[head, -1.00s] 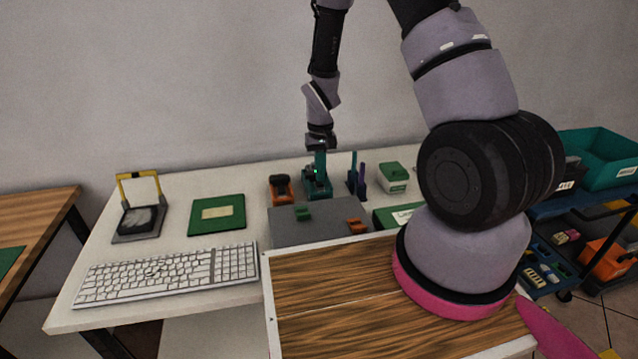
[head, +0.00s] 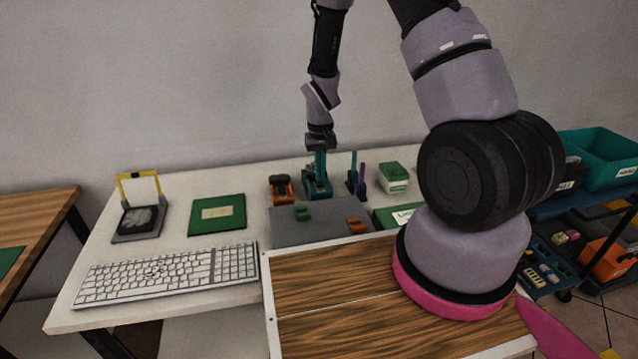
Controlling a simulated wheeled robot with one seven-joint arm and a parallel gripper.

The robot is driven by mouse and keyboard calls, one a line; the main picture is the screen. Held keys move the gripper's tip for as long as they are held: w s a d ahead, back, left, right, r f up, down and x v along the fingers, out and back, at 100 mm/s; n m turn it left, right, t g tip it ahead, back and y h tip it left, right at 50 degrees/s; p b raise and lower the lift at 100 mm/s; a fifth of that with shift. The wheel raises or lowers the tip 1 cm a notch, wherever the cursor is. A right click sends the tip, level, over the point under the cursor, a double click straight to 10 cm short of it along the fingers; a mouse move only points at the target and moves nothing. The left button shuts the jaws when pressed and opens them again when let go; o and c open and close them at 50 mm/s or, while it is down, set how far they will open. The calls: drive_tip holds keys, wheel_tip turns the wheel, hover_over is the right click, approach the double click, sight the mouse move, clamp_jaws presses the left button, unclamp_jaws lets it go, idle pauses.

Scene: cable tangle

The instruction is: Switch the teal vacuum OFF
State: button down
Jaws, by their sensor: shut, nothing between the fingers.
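The teal vacuum (head: 318,187) stands upright near the back of the white table, with a teal upright part rising from its base. My gripper (head: 320,150) points down right at the top of this upright part. It is shut with nothing held. I cannot tell whether the fingertips touch the vacuum. No green light shows on the vacuum now. The switch itself is too small to make out.
An orange device (head: 281,189) stands close on the left, and teal and purple upright pieces (head: 357,178) on the right. A grey mat (head: 330,228) with small green and orange parts lies in front. A keyboard (head: 165,274) lies front left.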

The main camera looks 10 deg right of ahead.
drive_tip(key=shift+f, duration=0.95)
idle(0.6)
drive_tip(key=shift+r, duration=3.5)
wheel_tip(320, 180, up, 12)
drive_tip(key=r+m+t, duration=0.1)
drive_tip(key=t, duration=0.1)
hover_over(320, 184)
drive_tip(key=s+d, duration=0.1)
drive_tip(key=d, duration=0.1)
drive_tip(key=s+d+r+m+t+y, duration=0.15)
drive_tip(key=s+r, duration=0.25)
drive_tip(key=r, duration=0.6)
drive_tip(key=s+d+r+m+t, duration=0.1)
drive_tip(key=s+d+r+t, duration=0.1)
drive_tip(key=s+r, duration=1.1)
drive_tip(key=s+t, duration=0.1)
drive_tip(key=s, duration=0.2)
drive_tip(key=shift+s+d+r+m+t, duration=0.15)
drive_tip(key=shift+s+r+m+t, duration=0.1)
drive_tip(key=shift+m+t, duration=0.1)
